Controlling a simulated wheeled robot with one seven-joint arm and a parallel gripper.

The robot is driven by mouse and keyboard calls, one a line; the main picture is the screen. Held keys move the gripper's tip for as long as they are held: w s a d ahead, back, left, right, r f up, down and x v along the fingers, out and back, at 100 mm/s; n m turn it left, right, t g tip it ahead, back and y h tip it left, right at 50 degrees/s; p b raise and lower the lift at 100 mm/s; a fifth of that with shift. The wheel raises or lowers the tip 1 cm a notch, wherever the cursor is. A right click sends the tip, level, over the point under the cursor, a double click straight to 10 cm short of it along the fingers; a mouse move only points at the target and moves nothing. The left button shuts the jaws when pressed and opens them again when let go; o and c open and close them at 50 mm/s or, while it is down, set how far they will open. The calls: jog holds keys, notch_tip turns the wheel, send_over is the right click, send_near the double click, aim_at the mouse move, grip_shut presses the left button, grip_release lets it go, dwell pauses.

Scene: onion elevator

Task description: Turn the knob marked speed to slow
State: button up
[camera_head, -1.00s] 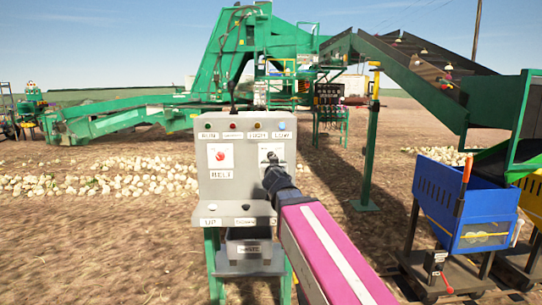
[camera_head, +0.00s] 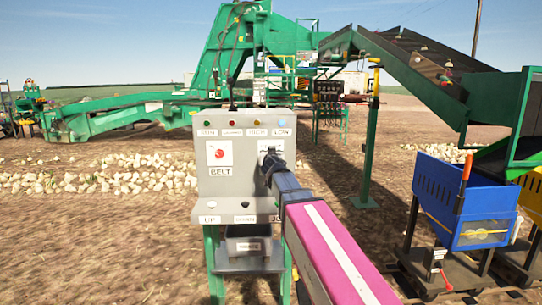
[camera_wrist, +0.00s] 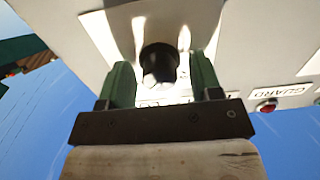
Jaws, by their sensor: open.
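A grey control panel (camera_head: 243,188) stands ahead. A black knob (camera_wrist: 157,62) on a white plate shows in the wrist view, between the two green fingers of my gripper (camera_wrist: 162,76). The fingers are open, one on each side of the knob, with a visible gap to it. In the head view my gripper (camera_head: 270,165) covers the knob on the panel's right white plate (camera_head: 271,146). The knob's marking and pointer are hidden there, and its setting cannot be read.
A red knob (camera_head: 220,154) sits on the left plate above the BELT label (camera_head: 220,175). Small lights line the panel top and buttons its lower edge. A blue crate (camera_head: 466,205) stands at right.

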jog(key=shift+w, duration=0.1)
jog(key=c, duration=0.9)
jog(key=shift+c, duration=0.2)
jog(key=shift+n, duration=0.3)
jog(key=n, duration=0.3)
jog(key=shift+n, duration=0.3)
jog(key=n, duration=0.4)
jog(key=shift+n, duration=0.3)
jog(key=n, duration=0.4)
jog(key=shift+a+f+n, duration=0.1)
jog(key=shift+n, duration=2.4)
